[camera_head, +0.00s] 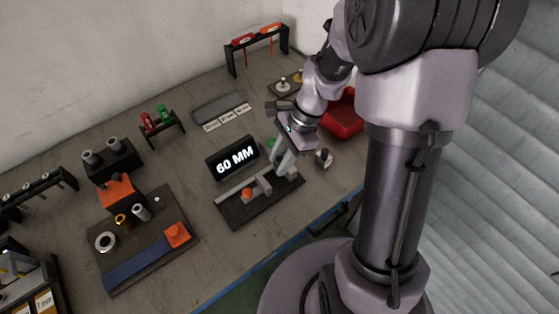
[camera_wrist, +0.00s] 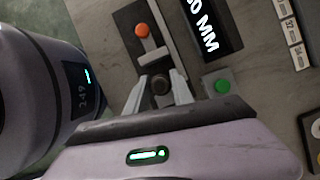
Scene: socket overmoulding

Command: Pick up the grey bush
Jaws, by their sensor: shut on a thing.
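My gripper (camera_head: 281,174) is lowered over the right part of the measuring fixture (camera_head: 236,211), beside the black "60 MM" display (camera_head: 233,158). In the wrist view my gripper (camera_wrist: 159,80) has its two grey fingers on either side of a dark grey round piece, the grey bush (camera_wrist: 161,86), and is shut on it. The bush is at the fixture, seen nearly end-on; whether it touches the base cannot be told.
An orange button (camera_wrist: 142,31) and a green button (camera_wrist: 222,86) are close to the fingers. A small grey cylindrical part (camera_head: 323,158) stands right of the gripper, with a red bin (camera_head: 342,122) behind. A dark board with parts (camera_head: 150,250) lies at left.

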